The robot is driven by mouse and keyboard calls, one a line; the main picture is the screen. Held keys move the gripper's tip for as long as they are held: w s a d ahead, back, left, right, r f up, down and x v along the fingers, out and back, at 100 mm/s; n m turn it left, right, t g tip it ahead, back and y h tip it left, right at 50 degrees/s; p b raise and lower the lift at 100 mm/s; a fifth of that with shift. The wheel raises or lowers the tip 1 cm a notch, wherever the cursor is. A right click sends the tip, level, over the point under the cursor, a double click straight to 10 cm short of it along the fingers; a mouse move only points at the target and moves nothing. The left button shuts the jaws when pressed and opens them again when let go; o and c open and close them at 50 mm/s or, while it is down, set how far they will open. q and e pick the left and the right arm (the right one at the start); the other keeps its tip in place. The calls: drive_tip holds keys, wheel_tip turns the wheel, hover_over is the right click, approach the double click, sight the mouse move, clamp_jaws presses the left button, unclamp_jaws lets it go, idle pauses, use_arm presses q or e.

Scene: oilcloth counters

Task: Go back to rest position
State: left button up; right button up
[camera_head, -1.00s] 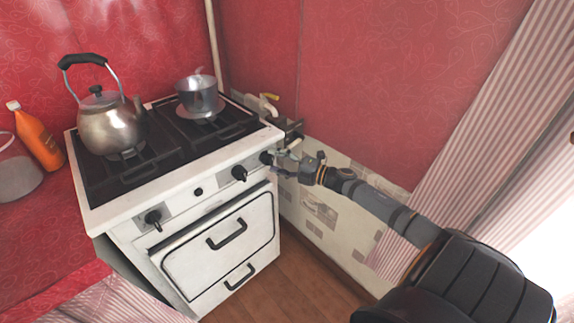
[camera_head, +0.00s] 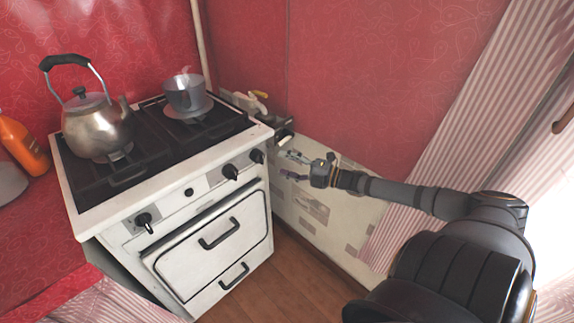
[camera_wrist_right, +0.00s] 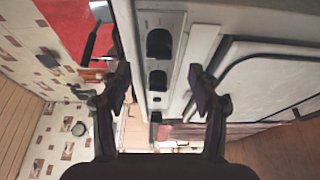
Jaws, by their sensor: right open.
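My right gripper (camera_head: 296,168) is open and empty in the head view, in the air to the right of the stove's front right corner. In the right wrist view its two fingers (camera_wrist_right: 160,88) are apart with nothing between them; the stove front with its dark knobs shows beyond. My right arm comes in from the lower right of the head view, its elbow bent. My left gripper is not in view.
The white stove (camera_head: 190,192) carries a metal kettle (camera_head: 97,128) and a steaming grey pot (camera_head: 184,93). An orange bottle (camera_head: 22,145) stands at the left. Red wall and striped curtain (camera_head: 432,160) lie behind my right arm. Wooden floor (camera_head: 290,285) is clear in front.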

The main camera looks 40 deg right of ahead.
drive_tip(key=shift+f, duration=0.1)
